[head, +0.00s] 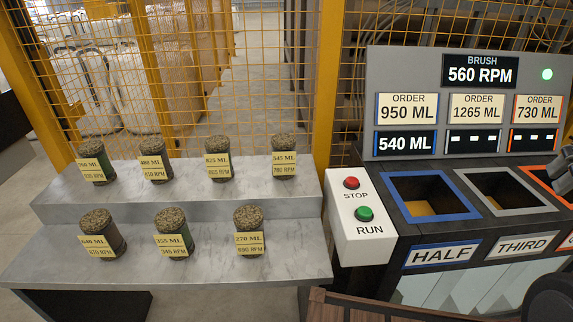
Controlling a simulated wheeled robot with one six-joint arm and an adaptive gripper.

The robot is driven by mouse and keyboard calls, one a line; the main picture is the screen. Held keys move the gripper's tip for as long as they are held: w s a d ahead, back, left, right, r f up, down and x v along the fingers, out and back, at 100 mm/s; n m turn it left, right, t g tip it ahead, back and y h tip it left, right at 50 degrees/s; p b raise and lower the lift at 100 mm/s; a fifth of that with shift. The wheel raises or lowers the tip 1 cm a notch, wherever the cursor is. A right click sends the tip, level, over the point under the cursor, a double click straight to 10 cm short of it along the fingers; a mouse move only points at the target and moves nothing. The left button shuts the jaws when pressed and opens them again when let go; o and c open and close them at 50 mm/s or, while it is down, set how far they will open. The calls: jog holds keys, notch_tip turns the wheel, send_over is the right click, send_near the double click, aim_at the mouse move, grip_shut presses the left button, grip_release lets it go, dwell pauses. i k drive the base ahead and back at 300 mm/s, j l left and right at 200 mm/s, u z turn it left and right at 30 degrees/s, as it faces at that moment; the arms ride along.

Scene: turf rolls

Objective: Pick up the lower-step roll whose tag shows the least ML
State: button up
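Three turf rolls stand upright on the lower step (190,275) in the head view. The left roll (97,222) has a tag that reads 640 ML. The middle roll (171,218) has a tag that seems to read 355 ML. The right roll (248,217) has a tag that reads 270 ML and 690 RPM, the least ML of the three. A grey part that looks like my gripper (562,172) is cut off at the right edge, far from the rolls. Its fingers do not show clearly enough to tell open from shut.
Several tagged rolls stand on the upper step (130,195). A box with red STOP and green RUN buttons (360,218) stands right of the steps. Beyond it are blue-rimmed HALF (440,216), grey-rimmed THIRD (505,209) and orange-rimmed openings under an order panel (465,90). Yellow mesh fencing stands behind.

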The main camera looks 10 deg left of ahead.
aim_at(249, 241)
jog(key=u, duration=1.35)
jog(key=l+u, duration=0.35)
jog(key=k+l+u, duration=0.15)
jog(key=u, duration=0.2)
